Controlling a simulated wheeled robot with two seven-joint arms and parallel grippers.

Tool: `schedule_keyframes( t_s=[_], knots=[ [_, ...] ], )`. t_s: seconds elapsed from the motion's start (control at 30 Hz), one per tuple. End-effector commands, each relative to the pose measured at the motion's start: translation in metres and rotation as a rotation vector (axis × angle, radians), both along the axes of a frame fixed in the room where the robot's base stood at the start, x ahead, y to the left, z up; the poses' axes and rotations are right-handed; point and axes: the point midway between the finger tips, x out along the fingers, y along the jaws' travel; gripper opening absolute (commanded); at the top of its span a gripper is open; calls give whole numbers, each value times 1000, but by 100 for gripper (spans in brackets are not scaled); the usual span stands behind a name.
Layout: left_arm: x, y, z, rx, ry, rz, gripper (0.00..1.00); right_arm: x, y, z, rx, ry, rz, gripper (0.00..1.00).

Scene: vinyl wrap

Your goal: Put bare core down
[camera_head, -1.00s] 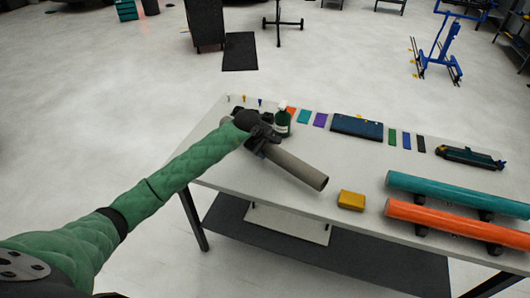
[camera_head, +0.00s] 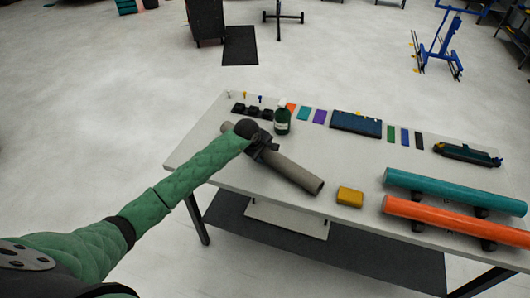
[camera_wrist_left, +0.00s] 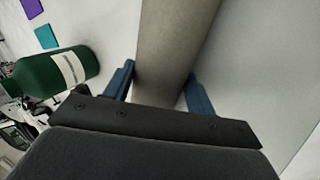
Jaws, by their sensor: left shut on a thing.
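The bare core (camera_head: 291,172) is a grey-brown tube lying slantwise over the left part of the white table (camera_head: 235,172). Its near right end shows a hollow opening. My left gripper (camera_head: 265,150) is shut on the core around its middle. In the left wrist view the core (camera_wrist_left: 172,45) runs between the two blue fingers of my left gripper (camera_wrist_left: 160,88). The core looks low over the tabletop; whether it touches it I cannot tell. My right gripper is not in view.
A green bottle (camera_head: 282,121) stands close behind the core, beside a black holder (camera_head: 252,111). A yellow block (camera_head: 350,197) lies right of the core's near end. Teal (camera_head: 455,190) and orange (camera_head: 455,217) rolls lie on supports at the right. The front left tabletop is clear.

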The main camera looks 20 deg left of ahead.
Motion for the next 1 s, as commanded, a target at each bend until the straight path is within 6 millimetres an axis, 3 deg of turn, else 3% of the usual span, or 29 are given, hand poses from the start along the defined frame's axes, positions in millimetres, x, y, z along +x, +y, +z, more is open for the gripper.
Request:
schedule_keyframes(
  t_s=[0.17,0.2,0.23,0.7,0.83,0.9,1.0],
  knots=[
    [0,0,-1,0,-1,0,27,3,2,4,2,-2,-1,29],
    [0,0,-1,0,0,0,62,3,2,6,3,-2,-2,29],
    [0,0,-1,0,0,0,65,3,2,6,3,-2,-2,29],
    [0,0,1,0,1,0,65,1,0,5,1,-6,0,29],
    [-4,2,8,1,-1,0,65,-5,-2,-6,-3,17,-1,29],
    [-6,4,14,1,-3,0,65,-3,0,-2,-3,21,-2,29],
    [-12,6,24,2,-2,-1,65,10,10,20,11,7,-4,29]
  ],
)
